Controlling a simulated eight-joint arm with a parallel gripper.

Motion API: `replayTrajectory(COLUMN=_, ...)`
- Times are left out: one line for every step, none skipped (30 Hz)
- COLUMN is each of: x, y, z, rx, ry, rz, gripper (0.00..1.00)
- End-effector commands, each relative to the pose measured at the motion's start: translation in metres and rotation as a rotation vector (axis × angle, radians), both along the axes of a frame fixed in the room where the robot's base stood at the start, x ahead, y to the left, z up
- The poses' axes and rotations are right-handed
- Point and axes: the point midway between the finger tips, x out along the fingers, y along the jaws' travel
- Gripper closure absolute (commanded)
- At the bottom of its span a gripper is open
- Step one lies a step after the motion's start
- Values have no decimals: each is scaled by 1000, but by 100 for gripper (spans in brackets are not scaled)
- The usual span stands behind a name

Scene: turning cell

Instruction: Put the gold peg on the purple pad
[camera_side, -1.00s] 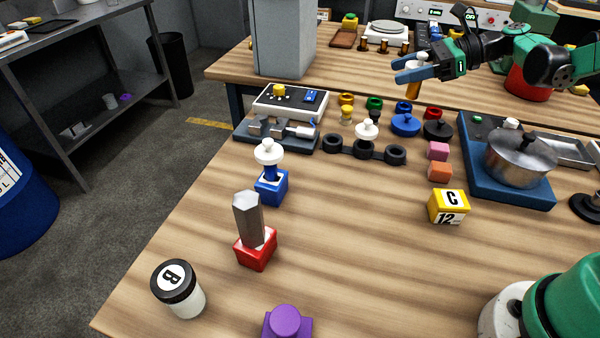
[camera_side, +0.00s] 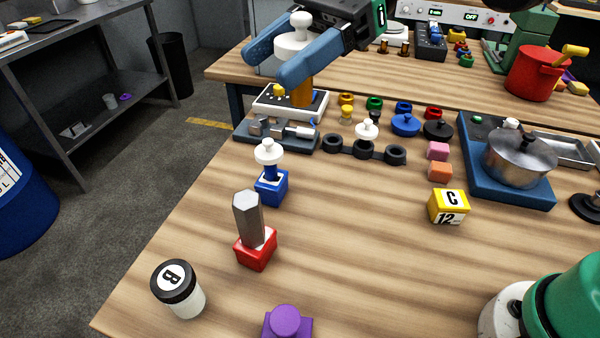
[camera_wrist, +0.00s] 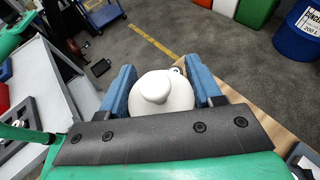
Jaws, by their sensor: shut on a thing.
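The gold peg (camera_side: 302,91) is an upright orange-gold cylinder with a white knobbed top. My gripper (camera_side: 284,58) is shut on its white top, one blue finger on each side, and holds it above the table around the far fixture. In the wrist view the white top (camera_wrist: 160,94) sits between the blue fingers and hides the gold part. The purple pad (camera_side: 287,325) is at the bottom edge of the side view, partly cut off, with a round purple piece on it. My gripper is far behind it.
A red block (camera_side: 256,255) with a grey hexagonal post and a blue block (camera_side: 271,192) with a white-knobbed peg stand between. A jar marked B (camera_side: 187,300) is front left. A yellow block (camera_side: 448,207) is right.

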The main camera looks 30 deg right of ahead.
Motion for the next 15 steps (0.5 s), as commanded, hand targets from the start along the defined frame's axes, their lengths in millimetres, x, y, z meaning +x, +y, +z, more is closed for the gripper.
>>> replayTrajectory(x=-22, y=21, z=4, rx=1, ry=0, rz=83, gripper=100)
replayTrajectory(x=-34, y=30, z=6, rx=0, ry=0, rz=125, gripper=100)
replayTrajectory(x=-49, y=41, z=9, rx=1, ry=-1, rz=176, gripper=100)
replayTrajectory(x=-59, y=48, z=11, rx=1, ry=0, rz=210, gripper=100)
replayTrajectory(x=-69, y=54, z=12, rx=1, ry=0, rz=243, gripper=100)
replayTrajectory(x=-81, y=61, z=14, rx=1, ry=0, rz=282, gripper=100)
replayTrajectory(x=-89, y=65, z=15, rx=1, ry=-1, rz=307, gripper=100)
replayTrajectory(x=-96, y=68, z=16, rx=1, ry=0, rz=328, gripper=100)
replayTrajectory(x=-103, y=72, z=18, rx=1, ry=-1, rz=353, gripper=100)
replayTrajectory(x=-108, y=74, z=18, rx=1, ry=0, rz=367, gripper=100)
replayTrajectory(x=-112, y=75, z=19, rx=1, ry=-1, rz=379, gripper=100)
replayTrajectory(x=-115, y=77, z=18, rx=1, ry=-1, rz=390, gripper=100)
replayTrajectory(x=-117, y=78, z=16, rx=0, ry=0, rz=396, gripper=100)
replayTrajectory(x=-118, y=78, z=13, rx=0, ry=-1, rz=401, gripper=100)
replayTrajectory(x=-119, y=79, z=8, rx=0, ry=-1, rz=403, gripper=100)
